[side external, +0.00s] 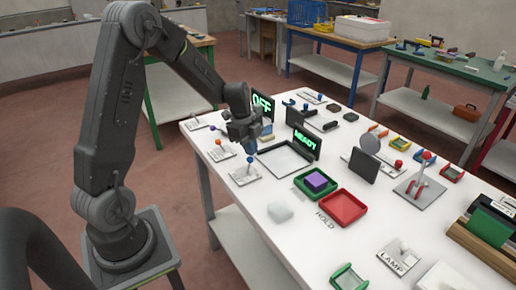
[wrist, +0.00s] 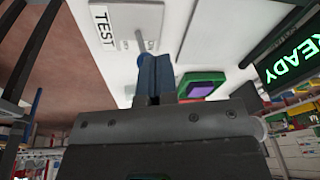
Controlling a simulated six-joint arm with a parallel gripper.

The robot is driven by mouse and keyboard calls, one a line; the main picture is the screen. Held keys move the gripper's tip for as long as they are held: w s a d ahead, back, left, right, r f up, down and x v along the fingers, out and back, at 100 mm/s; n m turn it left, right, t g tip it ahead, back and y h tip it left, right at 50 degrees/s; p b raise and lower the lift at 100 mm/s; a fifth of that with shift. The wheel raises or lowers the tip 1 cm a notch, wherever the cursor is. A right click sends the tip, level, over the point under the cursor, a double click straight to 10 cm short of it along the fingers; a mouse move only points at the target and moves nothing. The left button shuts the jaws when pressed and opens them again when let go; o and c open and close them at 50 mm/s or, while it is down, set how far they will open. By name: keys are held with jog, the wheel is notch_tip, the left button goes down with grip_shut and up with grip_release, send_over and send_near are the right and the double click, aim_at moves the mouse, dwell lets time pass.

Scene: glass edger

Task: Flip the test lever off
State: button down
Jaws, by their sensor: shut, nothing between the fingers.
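The test lever has a blue knob (side external: 250,160) on a thin stem rising from a white plate (side external: 243,174) near the table's left edge. In the wrist view the plate (wrist: 104,28) reads TEST, and the grey stem (wrist: 139,40) runs toward the fingers. The knob is mostly hidden there behind the fingertips. My gripper (side external: 250,148) points down just above the knob; it is shut with nothing between its fingers. In the wrist view the fingers (wrist: 155,66) overlap the knob, and I cannot tell whether they touch it.
Two more levers, with orange (side external: 218,142) and purple-blue (side external: 212,128) knobs, stand farther back along the left edge. A READY display (side external: 306,145) and an OFF display (side external: 262,105) stand behind. A green tray (side external: 301,191) holding a purple block and a red tray (side external: 343,210) lie to the right.

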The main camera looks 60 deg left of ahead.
jog(key=shift+s+r+t, duration=0.1)
jog(key=shift+s+t, duration=0.55)
jog(key=shift+t, duration=0.15)
jog(key=shift+s, duration=0.5)
jog(key=shift+r, duration=0.8)
jog(key=shift+w+r, duration=0.1)
jog(key=s+a+v, duration=0.1)
jog(key=v, duration=1.1)
jog(key=shift+a, duration=0.2)
